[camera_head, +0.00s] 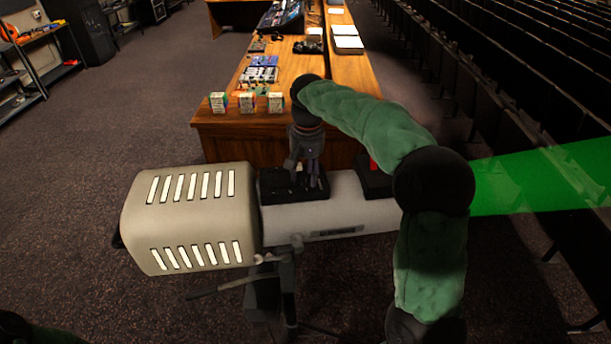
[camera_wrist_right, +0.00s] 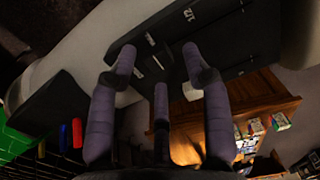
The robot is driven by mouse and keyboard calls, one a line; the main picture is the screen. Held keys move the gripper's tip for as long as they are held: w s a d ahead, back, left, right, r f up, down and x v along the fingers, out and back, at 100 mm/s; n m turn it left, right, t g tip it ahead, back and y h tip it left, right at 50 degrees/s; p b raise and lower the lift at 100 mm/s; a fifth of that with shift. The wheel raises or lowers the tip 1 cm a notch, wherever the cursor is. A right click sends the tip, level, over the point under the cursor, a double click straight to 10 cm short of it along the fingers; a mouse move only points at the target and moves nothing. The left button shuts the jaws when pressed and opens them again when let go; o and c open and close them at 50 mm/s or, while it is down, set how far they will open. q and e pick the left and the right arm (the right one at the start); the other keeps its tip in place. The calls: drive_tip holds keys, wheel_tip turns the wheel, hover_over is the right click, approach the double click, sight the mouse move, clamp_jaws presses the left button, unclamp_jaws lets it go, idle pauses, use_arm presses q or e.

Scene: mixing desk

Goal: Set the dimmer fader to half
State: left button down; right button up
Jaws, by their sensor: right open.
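The spotlight has a ribbed beige housing (camera_head: 190,218) and a pale barrel (camera_head: 335,205). A black dimmer box (camera_head: 280,192) sits on top of the barrel, beside the housing. The same black panel (camera_wrist_right: 222,32) in the right wrist view carries a white label that looks like 1/2 and small white ticks. My right gripper (camera_head: 306,172) points down over this box; its purple-grey fingers (camera_wrist_right: 157,58) are spread apart, with the tips close to or on the panel. I cannot make out the fader handle or whether a finger touches it. My left gripper is out of view.
A second black box (camera_head: 374,182) with a red part sits further right on the barrel. A green beam (camera_head: 540,180) leaves rightward. A wooden desk (camera_head: 225,125) with small boxes stands behind. A stand with a lever (camera_head: 215,290) is below. Seats (camera_head: 510,80) fill the right.

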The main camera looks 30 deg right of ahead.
sight(289, 187)
drive_tip(key=shift+s+f, duration=0.25)
drive_tip(key=shift+f, duration=0.3)
drive_tip(key=shift+w+f, duration=0.25)
drive_tip(key=shift+c, duration=0.3)
drive_tip(key=shift+s, duration=0.1)
clamp_jaws()
drive_tip(key=a, duration=0.1)
drive_tip(key=w+a, duration=0.1)
drive_tip(key=a, duration=0.1)
drive_tip(key=a+p, duration=0.1)
drive_tip(key=shift+w+a+r, duration=0.1)
drive_tip(key=shift+w+a, duration=0.15)
drive_tip(key=shift+w, duration=0.1)
drive_tip(key=shift+o, duration=0.3)
unclamp_jaws()
drive_tip(key=shift+d, duration=0.15)
